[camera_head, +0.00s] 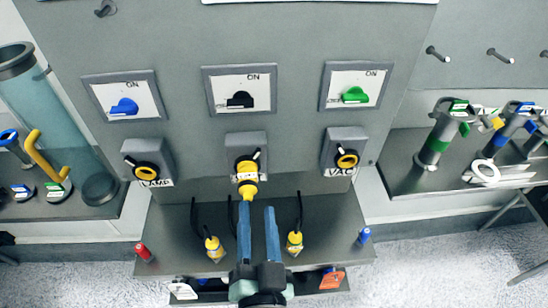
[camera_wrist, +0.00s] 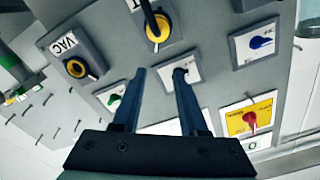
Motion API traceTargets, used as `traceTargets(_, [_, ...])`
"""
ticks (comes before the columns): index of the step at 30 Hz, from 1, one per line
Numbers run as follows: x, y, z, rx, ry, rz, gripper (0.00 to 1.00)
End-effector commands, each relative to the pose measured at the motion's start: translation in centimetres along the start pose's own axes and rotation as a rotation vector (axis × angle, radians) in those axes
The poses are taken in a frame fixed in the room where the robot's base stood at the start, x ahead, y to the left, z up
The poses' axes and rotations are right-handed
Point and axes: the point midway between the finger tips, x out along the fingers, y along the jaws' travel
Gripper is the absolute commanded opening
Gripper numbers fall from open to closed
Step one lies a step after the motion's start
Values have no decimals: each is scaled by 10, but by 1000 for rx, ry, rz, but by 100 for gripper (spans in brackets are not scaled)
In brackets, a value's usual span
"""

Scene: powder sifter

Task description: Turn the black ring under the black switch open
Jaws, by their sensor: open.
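The black switch (camera_head: 240,100) sits on a white plate in the middle of the grey panel; it also shows in the wrist view (camera_wrist: 179,76), near my right fingertip. Below it in the head view, a grey socket box carries the black ring (camera_head: 255,156) with a small lever; a yellow plug (camera_head: 247,188) shows at its lower part. The wrist view shows a black-and-yellow ring (camera_wrist: 157,28) beyond my fingertips, partly crossed by a dark bar. My gripper (camera_head: 257,207) is open, with its two blue fingers apart and nothing visible between them, just below the yellow plug in the head view.
A blue switch (camera_head: 124,107) and a green switch (camera_head: 355,95) flank the black one. The LAMP ring (camera_head: 147,171) and VAC ring (camera_head: 347,159) sit below them. Two yellow plugs on cords (camera_head: 213,246) (camera_head: 295,241) rest on the lower shelf, beside my fingers.

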Motion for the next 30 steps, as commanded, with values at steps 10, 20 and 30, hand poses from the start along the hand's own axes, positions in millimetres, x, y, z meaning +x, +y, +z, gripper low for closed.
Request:
traceTargets(10, [28,2,2,6,-7,4,42])
traceTargets(20, [86,1,2,5,-6,4,42])
traceTargets(30, [123,3,5,5,-8,5,42])
